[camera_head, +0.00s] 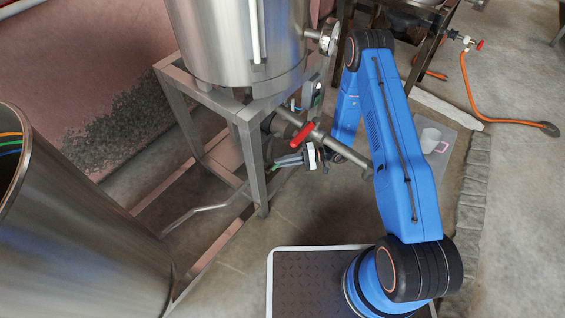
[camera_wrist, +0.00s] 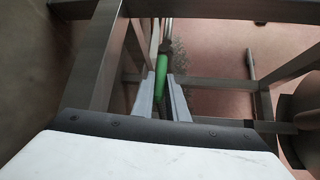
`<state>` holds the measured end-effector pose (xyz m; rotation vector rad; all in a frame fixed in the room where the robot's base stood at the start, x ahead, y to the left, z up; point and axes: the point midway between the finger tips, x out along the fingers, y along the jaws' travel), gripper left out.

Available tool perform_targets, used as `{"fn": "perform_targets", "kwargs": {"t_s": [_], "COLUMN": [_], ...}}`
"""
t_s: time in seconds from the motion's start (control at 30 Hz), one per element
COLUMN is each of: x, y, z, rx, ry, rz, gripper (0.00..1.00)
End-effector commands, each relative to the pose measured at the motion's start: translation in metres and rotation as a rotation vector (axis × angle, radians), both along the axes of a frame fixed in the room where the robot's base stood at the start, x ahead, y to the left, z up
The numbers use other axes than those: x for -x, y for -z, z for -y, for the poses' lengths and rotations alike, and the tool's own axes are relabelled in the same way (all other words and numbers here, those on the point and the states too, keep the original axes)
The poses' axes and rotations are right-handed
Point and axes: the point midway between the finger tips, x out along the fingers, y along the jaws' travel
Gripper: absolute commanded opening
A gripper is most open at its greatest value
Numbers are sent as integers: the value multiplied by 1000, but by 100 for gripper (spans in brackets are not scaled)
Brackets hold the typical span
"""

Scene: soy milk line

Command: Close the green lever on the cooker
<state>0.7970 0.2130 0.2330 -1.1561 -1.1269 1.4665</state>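The green lever (camera_wrist: 161,76) shows in the wrist view, pointing away from me beneath a steel frame. My gripper (camera_wrist: 162,84) is open, with its two grey fingers to the left and right of the lever's near part. A gap seems to remain on each side, and I cannot tell whether either finger touches it. In the head view my gripper (camera_head: 278,163) points left, beside a leg of the cooker's stand. The cooker (camera_head: 235,45) is a steel tank on a square-tube frame. I cannot clearly make out the green lever in the head view.
A red lever (camera_head: 301,133) sits on the steel outlet pipe (camera_head: 335,146), just above my gripper. The stand's leg (camera_head: 252,165) is close by. A large steel vat (camera_head: 85,230) stands at the left. An orange hose (camera_head: 468,90) lies on the right.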

Motion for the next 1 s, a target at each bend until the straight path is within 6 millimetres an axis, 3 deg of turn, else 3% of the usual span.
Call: {"fn": "perform_targets", "kwargs": {"t_s": [0.37,1.0], "x": [0,9], "y": [-6,-39], "z": [0,-7], "rx": [43,321], "ry": [1,0], "rz": [55,410], "gripper": [0,0]}}
